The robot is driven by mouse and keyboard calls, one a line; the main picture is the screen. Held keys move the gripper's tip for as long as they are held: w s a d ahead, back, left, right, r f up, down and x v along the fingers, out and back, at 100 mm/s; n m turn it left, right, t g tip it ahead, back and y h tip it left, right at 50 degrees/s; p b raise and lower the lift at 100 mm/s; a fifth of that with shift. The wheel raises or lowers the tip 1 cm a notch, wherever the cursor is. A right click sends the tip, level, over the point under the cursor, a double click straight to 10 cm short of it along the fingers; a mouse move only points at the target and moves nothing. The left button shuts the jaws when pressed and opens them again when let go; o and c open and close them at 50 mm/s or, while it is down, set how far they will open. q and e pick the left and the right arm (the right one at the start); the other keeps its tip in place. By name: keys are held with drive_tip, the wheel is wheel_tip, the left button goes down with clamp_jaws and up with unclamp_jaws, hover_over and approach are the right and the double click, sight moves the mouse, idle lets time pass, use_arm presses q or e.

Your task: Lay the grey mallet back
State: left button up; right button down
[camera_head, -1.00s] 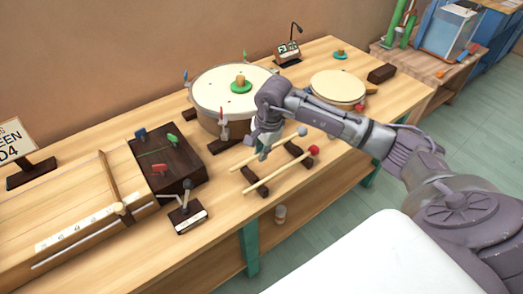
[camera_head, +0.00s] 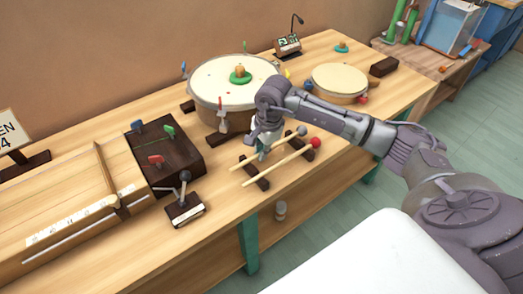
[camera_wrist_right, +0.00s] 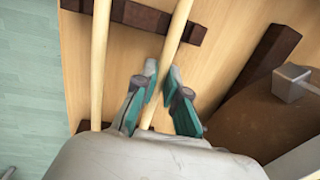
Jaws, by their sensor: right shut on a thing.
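The grey mallet, a pale wooden stick with a grey ball head (camera_head: 302,131), lies across or just above two dark rest bars (camera_head: 264,183); I cannot tell if it touches them. My right gripper (camera_head: 263,150) points down and is shut on its stick. In the right wrist view the stick (camera_wrist_right: 179,25) passes between the fingertips of the right gripper (camera_wrist_right: 162,76). The red mallet (camera_head: 316,143) lies across the same bars, parallel and nearer the table's front edge; its stick also shows in the wrist view (camera_wrist_right: 99,50). My left gripper is not in view.
A large drum (camera_head: 215,95) with a green-based knob stands behind my gripper. A smaller drum (camera_head: 338,80) is to the right. A dark box (camera_head: 180,160) and a small lever stand (camera_head: 186,208) are to the left. The table's front edge is close.

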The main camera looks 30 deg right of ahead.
drive_tip(key=shift+f, duration=0.15)
drive_tip(key=c, duration=1.2)
unclamp_jaws()
drive_tip(key=shift+o, duration=0.2)
wheel_tip(320, 180, up, 12)
drive_tip(key=s+d, duration=0.1)
drive_tip(key=shift+s, duration=0.3)
drive_tip(key=shift+f, duration=0.1)
